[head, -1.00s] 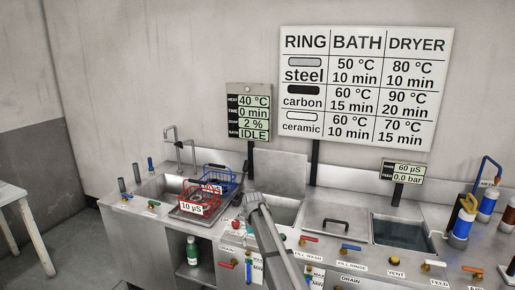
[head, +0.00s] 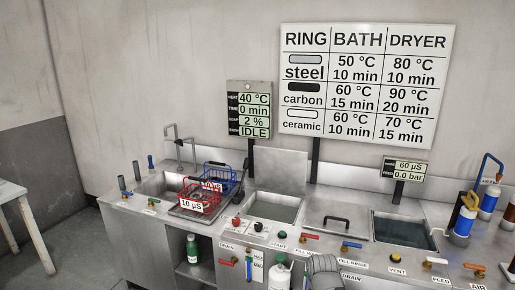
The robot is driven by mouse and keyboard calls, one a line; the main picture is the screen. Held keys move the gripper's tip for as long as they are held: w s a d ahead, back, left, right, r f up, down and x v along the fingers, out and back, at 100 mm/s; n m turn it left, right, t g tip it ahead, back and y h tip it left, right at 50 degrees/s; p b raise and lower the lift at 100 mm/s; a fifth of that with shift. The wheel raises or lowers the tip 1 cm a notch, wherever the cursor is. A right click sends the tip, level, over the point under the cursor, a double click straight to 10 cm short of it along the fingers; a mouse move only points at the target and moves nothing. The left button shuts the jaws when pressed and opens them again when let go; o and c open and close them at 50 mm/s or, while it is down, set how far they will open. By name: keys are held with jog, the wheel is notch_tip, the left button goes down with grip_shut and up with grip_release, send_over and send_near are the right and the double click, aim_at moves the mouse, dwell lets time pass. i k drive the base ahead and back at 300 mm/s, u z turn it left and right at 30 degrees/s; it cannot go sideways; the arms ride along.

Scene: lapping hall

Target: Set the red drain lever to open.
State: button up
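The red drain lever (head: 227,262) is on the front of the metal bench, below a DRAIN label (head: 227,246). Its red handle points to the left, roughly level, from a small brass valve body. Nothing covers it. My gripper's fingers are not in the picture.
Other red (head: 308,236) and blue (head: 351,245) levers sit on the bench top.

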aim_at(226, 263)
jog(key=k, duration=0.65)
jog(key=u, duration=0.3)
jog(key=i, duration=0.6)
jog(key=u, duration=0.65)
jog(key=i, duration=1.45)
jog(key=z, duration=0.65)
